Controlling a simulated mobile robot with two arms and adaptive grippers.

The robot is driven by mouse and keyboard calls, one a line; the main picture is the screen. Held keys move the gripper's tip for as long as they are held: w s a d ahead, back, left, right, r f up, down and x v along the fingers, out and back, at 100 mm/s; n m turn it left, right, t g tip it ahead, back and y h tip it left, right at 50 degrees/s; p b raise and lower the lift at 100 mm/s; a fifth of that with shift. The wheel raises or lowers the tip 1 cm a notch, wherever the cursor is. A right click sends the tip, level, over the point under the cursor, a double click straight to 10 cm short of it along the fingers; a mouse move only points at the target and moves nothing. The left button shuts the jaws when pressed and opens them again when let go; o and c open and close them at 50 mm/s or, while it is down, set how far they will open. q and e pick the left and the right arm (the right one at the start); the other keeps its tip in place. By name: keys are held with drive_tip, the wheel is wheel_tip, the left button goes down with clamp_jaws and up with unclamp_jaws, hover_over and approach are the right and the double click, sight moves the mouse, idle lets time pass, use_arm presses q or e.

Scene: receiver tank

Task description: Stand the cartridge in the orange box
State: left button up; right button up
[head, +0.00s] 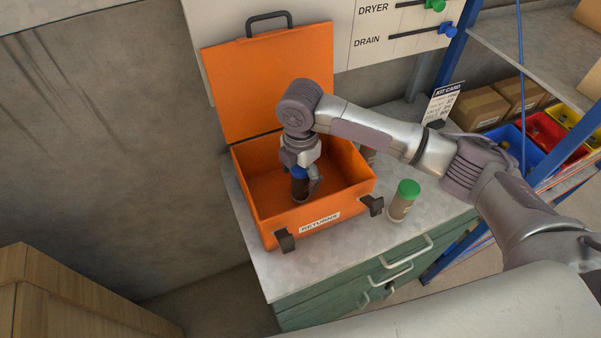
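The orange box (262,219), labelled RETURNS, stands on the grey worktop with its lid (265,82) open against the wall. My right gripper (302,178) points down inside the box. Its fingers are around a dark cartridge with a blue cap (299,187), which is upright. I cannot tell whether the cartridge's base touches the box floor. A second cartridge with a green cap (404,200) stands upright on the worktop, right of the box. My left gripper is not in view.
Another brownish cylinder (368,155) stands behind the box's right wall, partly hidden by my arm. A kit card (441,103) stands at the back right. Shelving with coloured bins (547,132) and cartons is at right. A wooden crate (75,300) is at lower left.

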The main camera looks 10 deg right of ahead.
wheel_tip(320, 180, up, 12)
drive_tip(key=b, duration=0.3)
drive_tip(key=shift+r, duration=0.2)
idle(0.5)
